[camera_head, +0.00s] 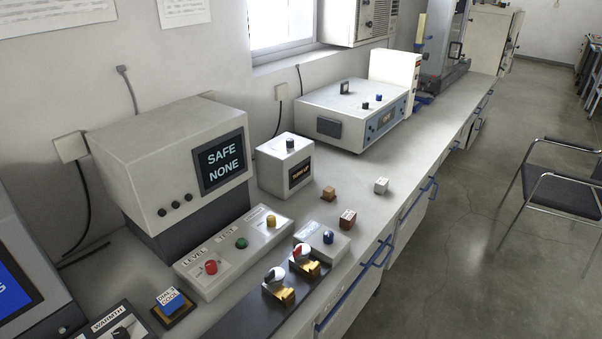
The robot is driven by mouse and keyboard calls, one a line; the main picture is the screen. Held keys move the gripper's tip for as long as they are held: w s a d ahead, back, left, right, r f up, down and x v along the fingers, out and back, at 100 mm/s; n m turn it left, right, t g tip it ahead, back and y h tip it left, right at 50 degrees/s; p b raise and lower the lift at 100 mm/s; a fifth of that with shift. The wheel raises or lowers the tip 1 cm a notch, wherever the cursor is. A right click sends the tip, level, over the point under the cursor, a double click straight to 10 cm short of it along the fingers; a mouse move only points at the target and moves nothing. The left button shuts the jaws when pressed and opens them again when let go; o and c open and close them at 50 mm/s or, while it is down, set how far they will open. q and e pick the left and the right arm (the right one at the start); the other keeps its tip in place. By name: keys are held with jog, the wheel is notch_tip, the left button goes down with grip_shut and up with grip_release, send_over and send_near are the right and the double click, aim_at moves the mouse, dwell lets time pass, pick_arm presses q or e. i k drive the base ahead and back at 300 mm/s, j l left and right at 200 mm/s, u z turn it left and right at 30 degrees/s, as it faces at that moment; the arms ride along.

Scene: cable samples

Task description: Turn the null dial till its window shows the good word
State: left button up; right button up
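A white box (285,168) with a dark knob (290,143) on top stands on the bench, right of the big monitor. It appears to be the null dial, though I see no name on it. Its small dark front window (300,174) shows orange letters that seem to read TURN UP. The monitor's screen (222,163) reads SAFE NONE. Neither of my grippers shows in this view, and nothing touches the knob.
A panel (238,262) with red, green and yellow knobs lies before the monitor. A small blue-knobbed box (325,250) and two brass-footed pieces (279,294) stand near it. Small blocks (347,220) lie right of the dial. A chair (560,185) stands on the floor.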

aim_at(290, 141)
jog(key=k+l, duration=0.2)
jog(key=l, duration=0.15)
jog(key=k+l+u, duration=0.1)
jog(key=l, duration=0.25)
jog(key=i+l+u, duration=0.1)
jog(key=i+l, duration=0.15)
jog(key=i+l+u, duration=0.1)
jog(key=i+l, duration=0.15)
jog(key=l, duration=0.15)
jog(key=i+l+u, duration=0.25)
jog(key=i+l, duration=0.2)
jog(key=l, duration=0.25)
jog(key=i+l+u, duration=0.1)
jog(key=l, duration=0.3)
jog(key=i+l+u, duration=0.1)
jog(key=i+l, duration=0.2)
jog(key=i+l+u, duration=0.1)
jog(key=l, duration=0.4)
jog(key=i, duration=0.05)
